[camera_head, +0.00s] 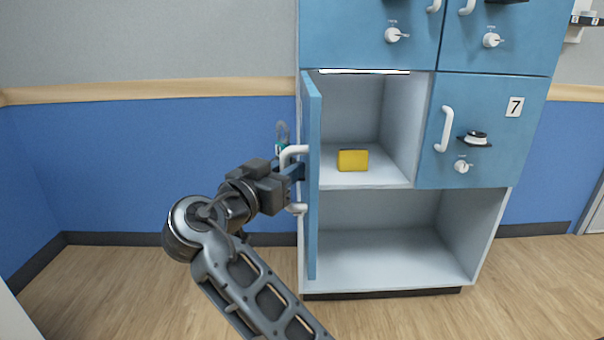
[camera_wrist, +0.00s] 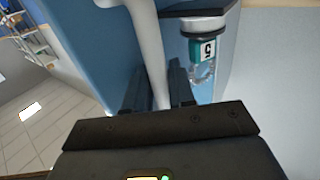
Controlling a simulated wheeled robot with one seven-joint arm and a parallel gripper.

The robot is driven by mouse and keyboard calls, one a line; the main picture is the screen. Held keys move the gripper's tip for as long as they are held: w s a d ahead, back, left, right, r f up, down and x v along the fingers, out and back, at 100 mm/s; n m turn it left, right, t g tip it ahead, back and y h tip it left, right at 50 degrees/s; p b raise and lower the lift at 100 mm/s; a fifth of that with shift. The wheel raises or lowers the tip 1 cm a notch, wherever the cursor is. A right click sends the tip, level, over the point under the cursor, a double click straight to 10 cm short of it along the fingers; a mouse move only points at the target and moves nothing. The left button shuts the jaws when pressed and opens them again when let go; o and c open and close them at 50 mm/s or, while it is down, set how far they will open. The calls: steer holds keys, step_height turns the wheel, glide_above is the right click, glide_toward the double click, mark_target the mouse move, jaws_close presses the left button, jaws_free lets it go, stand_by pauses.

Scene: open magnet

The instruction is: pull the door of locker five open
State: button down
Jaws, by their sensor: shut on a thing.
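The blue door of locker five (camera_head: 313,220) stands swung wide open on its left side, seen nearly edge-on in the head view. My gripper (camera_head: 296,172) is shut on the white door handle (camera_head: 294,150), on the outer face of the door. In the wrist view the handle (camera_wrist: 150,50) runs between the two dark fingers (camera_wrist: 158,88). A green tag marked 5 (camera_wrist: 208,49) hangs beside the handle in the wrist view. The open compartment (camera_head: 365,110) shows a yellow block (camera_head: 353,160) on its floor.
The closed door of locker seven (camera_head: 488,165), with its handle and knob, is to the right. An open, empty shelf space (camera_head: 390,250) lies below. More closed blue doors (camera_head: 365,30) are above. The wooden floor (camera_head: 130,290) to the left is clear.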

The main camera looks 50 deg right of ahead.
steer(key=shift+w+a+f, duration=0.25)
steer(key=shift+w+a, duration=0.15)
steer(key=shift+a, duration=0.1)
steer(key=shift+a, duration=0.1)
steer(key=c, duration=1.3)
jaws_free()
steer(key=shift+o, duration=1)
steer(key=shift+r, duration=0.15)
steer(key=a, duration=0.7)
steer(key=shift+s+a+p, duration=0.3)
steer(key=shift+s+p, duration=0.15)
